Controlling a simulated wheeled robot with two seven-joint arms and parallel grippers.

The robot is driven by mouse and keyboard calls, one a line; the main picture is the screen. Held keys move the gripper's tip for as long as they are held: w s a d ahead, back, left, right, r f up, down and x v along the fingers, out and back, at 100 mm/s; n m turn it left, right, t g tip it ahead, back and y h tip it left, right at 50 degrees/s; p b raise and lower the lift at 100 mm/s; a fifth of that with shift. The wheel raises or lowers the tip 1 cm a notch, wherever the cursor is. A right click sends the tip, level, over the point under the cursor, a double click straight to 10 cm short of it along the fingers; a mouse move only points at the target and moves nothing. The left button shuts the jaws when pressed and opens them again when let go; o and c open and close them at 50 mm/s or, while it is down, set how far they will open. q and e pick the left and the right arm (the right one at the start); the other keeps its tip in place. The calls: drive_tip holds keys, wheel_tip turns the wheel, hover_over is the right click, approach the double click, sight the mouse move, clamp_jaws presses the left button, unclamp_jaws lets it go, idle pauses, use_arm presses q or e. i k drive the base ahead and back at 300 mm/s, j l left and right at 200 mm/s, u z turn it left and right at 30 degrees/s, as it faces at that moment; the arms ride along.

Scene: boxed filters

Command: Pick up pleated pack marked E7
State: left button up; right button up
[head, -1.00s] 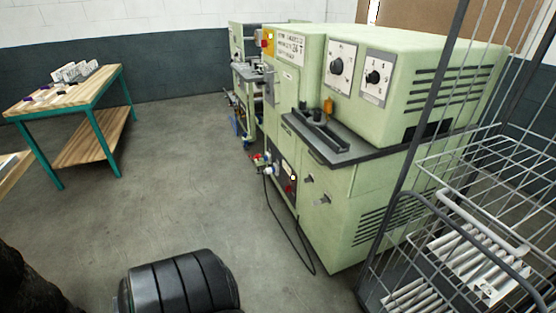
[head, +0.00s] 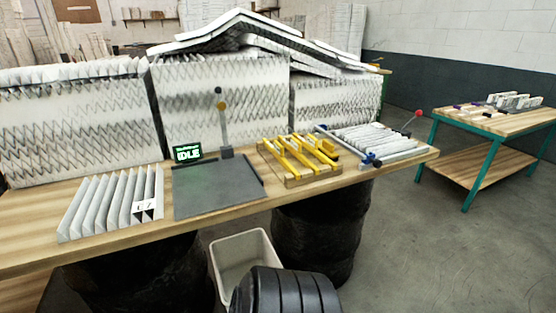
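The pleated pack marked E7 (head: 105,203) lies flat at the left of the wooden table in the head view. It is white with slanting pleats, and a small white label with dark marking, hard to read but like E7, sits at its lower right corner. Nothing touches it from above. Neither of my grippers shows in the view, so their state is hidden.
Right of the pack are a grey plate (head: 215,190) with an upright lever, a green IDLE display (head: 188,152), a yellow-barred wooden frame (head: 300,158) and another pleated piece (head: 377,142). Large pleated stacks (head: 75,125) stand behind. A pale bin (head: 242,250) stands below the front edge.

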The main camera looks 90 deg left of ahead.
sight(98, 206)
drive_tip(key=u, duration=3.85)
